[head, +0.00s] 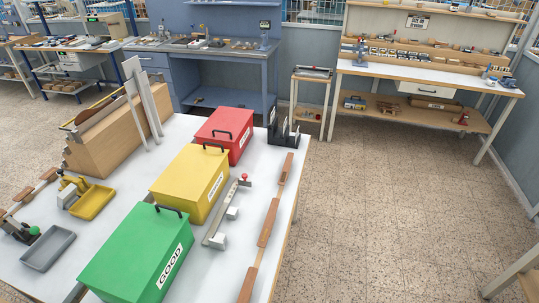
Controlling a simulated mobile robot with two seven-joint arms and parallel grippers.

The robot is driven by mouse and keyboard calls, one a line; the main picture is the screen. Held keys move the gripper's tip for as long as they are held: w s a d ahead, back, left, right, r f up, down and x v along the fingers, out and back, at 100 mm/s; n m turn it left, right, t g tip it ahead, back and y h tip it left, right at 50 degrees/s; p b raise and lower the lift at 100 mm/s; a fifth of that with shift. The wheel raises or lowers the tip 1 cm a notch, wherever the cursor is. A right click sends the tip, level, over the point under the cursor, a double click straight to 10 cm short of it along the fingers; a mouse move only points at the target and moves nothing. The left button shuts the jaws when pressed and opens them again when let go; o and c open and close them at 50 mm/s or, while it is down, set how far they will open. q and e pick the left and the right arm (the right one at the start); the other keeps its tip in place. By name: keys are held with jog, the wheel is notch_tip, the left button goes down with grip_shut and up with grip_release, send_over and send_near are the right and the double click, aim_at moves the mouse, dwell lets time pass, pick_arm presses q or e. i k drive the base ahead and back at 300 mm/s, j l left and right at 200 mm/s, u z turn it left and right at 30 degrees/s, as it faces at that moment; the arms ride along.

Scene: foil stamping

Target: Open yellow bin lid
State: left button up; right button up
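The yellow bin (187,182) stands on the white table between the green bin and the red bin. Its yellow lid is on and looks shut, with a black handle (214,147) at its back right edge. A white label is on its right side. Neither of my grippers shows in the head view.
A green bin (130,250) labelled GOOD is in front and a red bin (222,132) is behind, both lidded. A metal bar with a red knob (227,212) and a long wooden strip (266,235) lie to the right. A wooden block (110,140), yellow tray (92,202) and grey tray (48,249) are left.

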aim_at(188, 176)
jog(key=j, duration=0.45)
jog(key=l+u, duration=0.5)
jog(key=l, duration=0.25)
jog(key=l+u, duration=0.25)
jog(key=l, duration=0.5)
